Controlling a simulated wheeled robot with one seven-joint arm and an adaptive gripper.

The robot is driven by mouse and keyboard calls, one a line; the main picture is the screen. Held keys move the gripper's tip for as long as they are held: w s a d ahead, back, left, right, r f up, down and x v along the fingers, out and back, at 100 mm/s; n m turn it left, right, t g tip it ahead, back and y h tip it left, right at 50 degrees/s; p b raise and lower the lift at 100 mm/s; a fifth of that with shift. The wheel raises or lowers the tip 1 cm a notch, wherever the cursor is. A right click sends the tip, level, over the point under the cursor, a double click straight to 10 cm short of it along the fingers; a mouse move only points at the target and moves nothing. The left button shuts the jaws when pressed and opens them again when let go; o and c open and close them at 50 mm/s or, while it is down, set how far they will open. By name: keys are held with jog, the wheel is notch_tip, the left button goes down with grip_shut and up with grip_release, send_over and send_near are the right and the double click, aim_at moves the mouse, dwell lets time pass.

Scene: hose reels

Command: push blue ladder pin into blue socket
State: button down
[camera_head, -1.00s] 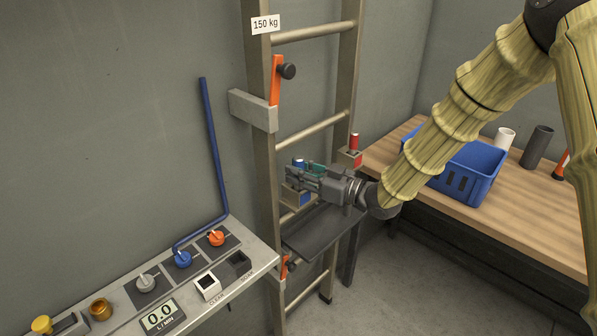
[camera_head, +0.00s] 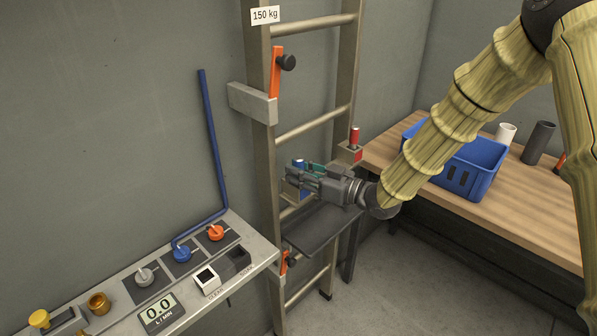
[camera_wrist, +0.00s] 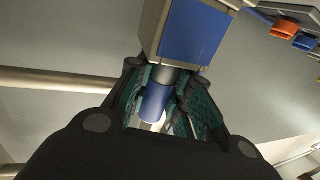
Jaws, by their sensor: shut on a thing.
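My gripper (camera_head: 298,174) is shut on the blue ladder pin (camera_wrist: 156,103), between its teal-lined fingers in the wrist view. The blue cap of the pin shows just above the fingers in the head view (camera_head: 298,162). The blue socket (camera_wrist: 192,36) is a metal block with a blue face, right at the fingertips. A grey shaft of the pin meets the block in the wrist view; how deep it sits I cannot tell. In the head view the gripper mostly hides the socket, beside the ladder's left rail (camera_head: 262,150).
A red pin (camera_head: 354,135) stands in a red-marked block (camera_head: 350,153) on the right rail. A dark tray (camera_head: 322,230) lies below my gripper. The control panel (camera_head: 135,285) is at left; a blue crate (camera_head: 468,168) stands on the bench (camera_head: 530,205) at right.

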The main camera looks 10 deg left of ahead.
jog(key=shift+f, duration=0.15)
jog(key=c, duration=1.2)
grip_release()
jog(key=shift+d, duration=0.1)
jog(key=v, duration=1.2)
